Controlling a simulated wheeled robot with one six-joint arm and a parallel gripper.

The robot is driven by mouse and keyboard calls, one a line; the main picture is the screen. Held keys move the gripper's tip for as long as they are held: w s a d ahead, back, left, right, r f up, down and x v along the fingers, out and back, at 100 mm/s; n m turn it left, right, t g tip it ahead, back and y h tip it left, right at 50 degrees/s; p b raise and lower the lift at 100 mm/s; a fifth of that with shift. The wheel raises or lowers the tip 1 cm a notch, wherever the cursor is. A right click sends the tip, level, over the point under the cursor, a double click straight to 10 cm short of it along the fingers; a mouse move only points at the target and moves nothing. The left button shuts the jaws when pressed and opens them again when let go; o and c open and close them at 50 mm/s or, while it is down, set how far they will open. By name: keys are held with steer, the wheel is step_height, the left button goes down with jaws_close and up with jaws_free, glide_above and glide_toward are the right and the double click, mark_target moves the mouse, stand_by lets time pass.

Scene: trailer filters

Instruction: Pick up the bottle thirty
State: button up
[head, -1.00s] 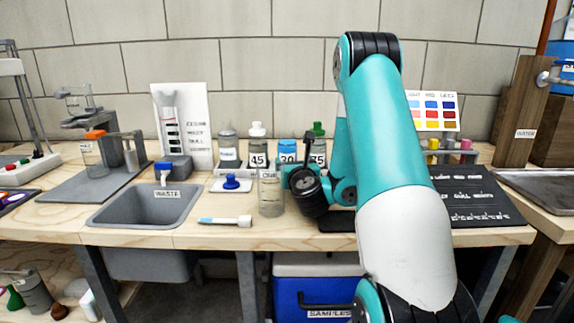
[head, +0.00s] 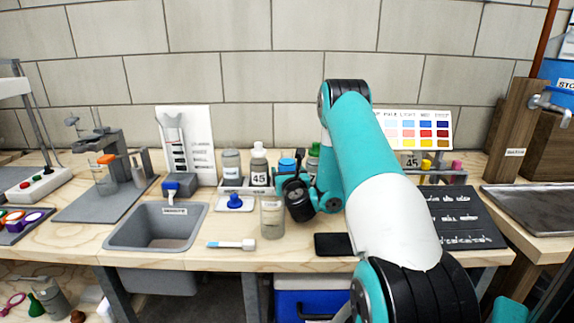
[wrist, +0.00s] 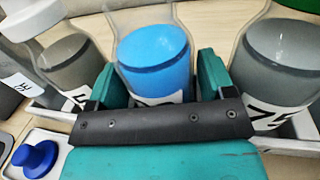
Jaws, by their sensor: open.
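My gripper (wrist: 157,82) is open, with one green finger on each side of this bottle. I cannot tell whether the fingers touch it. The green-capped bottle, marked 75 in the wrist view (wrist: 272,60), stands close to the right finger.
The bottles stand in a low white rack. A clear bottle (head: 272,219) stands in front of it, and a blue-knobbed thing on a white tray (head: 235,203) is to its left. A grey sink (head: 155,228) is further left, a black board (head: 462,220) to the right.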

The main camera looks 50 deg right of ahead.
steer(key=c, duration=0.7)
steer(key=shift+c, duration=1.2)
steer(key=shift+r, duration=0.1)
